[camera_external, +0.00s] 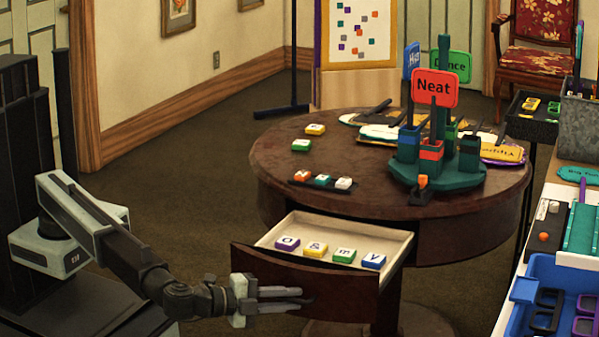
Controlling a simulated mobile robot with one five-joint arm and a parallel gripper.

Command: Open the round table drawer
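The round table (330,145) has a dark brown top. Its drawer (310,283) is pulled out toward the front left, with a curved dark wooden front and a cream interior. Several letter tiles lie in the drawer, in purple, yellow, green and blue (373,261). My gripper (303,298) is in front of the drawer front, pointing right, with its fingers across the lower part of the front. I cannot tell whether the fingers touch it or hold anything. No handle is visible.
On the tabletop stand a green holder (437,177) with signs, a small tile rack (322,182) and loose tiles. A side table with a blue tray (548,290) is at the right edge. A chair (540,45) stands at the back right. The carpet left of the table is clear.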

